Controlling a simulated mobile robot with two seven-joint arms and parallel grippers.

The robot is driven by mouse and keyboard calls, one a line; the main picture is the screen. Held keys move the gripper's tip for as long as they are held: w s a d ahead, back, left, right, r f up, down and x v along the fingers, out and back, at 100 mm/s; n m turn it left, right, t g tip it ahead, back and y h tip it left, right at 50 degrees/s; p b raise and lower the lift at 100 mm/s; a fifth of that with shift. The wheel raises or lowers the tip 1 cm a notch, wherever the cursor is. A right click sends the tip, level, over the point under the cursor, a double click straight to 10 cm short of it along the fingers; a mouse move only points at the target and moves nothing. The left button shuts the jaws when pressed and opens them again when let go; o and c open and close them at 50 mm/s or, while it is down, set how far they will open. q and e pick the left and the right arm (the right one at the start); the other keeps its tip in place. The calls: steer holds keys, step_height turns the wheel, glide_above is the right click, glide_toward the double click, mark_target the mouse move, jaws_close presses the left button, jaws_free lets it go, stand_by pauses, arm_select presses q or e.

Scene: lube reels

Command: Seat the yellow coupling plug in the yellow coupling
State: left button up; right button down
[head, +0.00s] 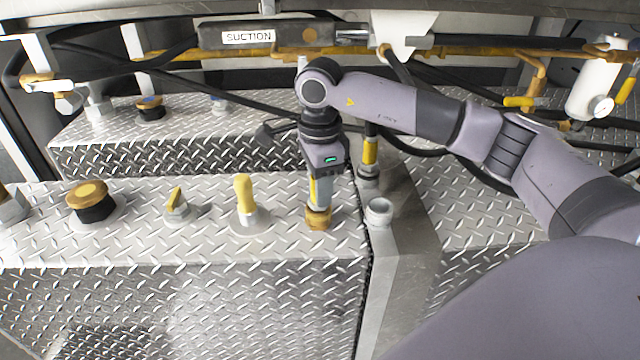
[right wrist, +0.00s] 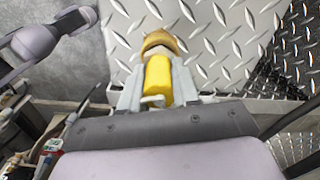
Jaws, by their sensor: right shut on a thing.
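My right gripper (head: 318,200) points down over the front tread-plate deck, shut on the yellow coupling plug (head: 313,190). The plug is upright between the fingers and also shows in the right wrist view (right wrist: 158,80). A brass collar (head: 318,219) lies directly below the plug, at the deck's right end; it also shows in the right wrist view (right wrist: 158,42). I cannot tell whether the collar is part of the plug or of the yellow coupling, nor whether the plug is seated. My left gripper is not in view.
A grey fitting (head: 379,211) stands just right of the plug. Another yellow-banded fitting (head: 370,152) stands behind it. A yellow-handled valve (head: 245,205), a small yellow lever (head: 175,203) and a yellow-topped knob (head: 88,199) stand left. A SUCTION bar (head: 265,36) and hoses cross above.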

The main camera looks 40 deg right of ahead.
steer(key=shift+f, duration=0.1)
steer(key=c, duration=0.8)
jaws_free()
steer(key=shift+r, duration=0.3)
step_height(320, 180, up, 12)
steer(key=shift+f, duration=0.1)
steer(key=shift+s, duration=0.1)
